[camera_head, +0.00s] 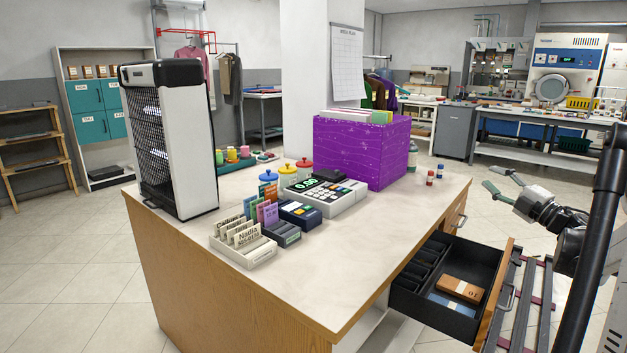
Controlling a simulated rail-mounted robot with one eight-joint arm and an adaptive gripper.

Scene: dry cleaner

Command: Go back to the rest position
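My gripper (499,182) is at the right of the head view, beyond the counter's right edge and above the open drawer's far side. Its two grey-green fingers are spread apart with nothing between them. My black arm reaches it from the right edge of the picture. The counter (340,285) stands in the middle, with a pale top and wooden sides. Its drawer (438,302) is pulled open toward the right. The drawer has black compartments at its left and a brown block with a pale band (460,289) at its right.
On the counter stand a cash register (325,198), a purple box of files (360,150), a black-and-white cabinet (180,140), card trays (243,245) and small red and blue bottles (430,178). A rail (530,300) runs beside the open drawer. Floor shows behind my gripper.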

